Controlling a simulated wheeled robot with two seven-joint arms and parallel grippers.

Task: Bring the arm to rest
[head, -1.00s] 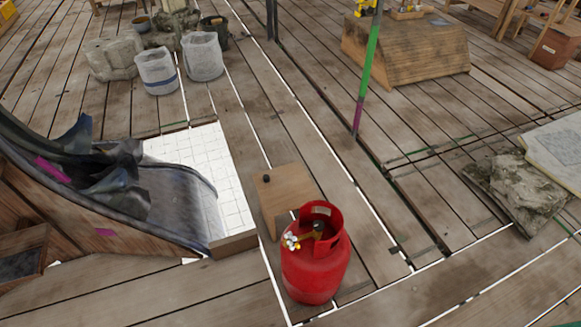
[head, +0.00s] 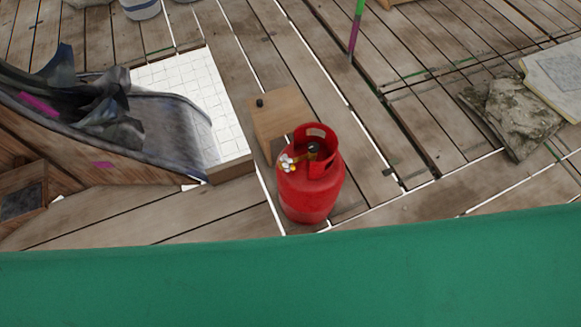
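Neither of my grippers and neither of my arms shows in the head view. Whether the grippers are open, shut or holding anything is out of sight. A green surface (head: 290,270) spans the whole bottom of the view and hides the floor behind it. I cannot tell what it belongs to.
A red gas cylinder (head: 310,190) stands upright on the plank floor beside a small wooden stool (head: 280,108). A dark chute (head: 160,130) and a white tiled panel (head: 190,80) lie left. A rough stone block (head: 510,115) lies right.

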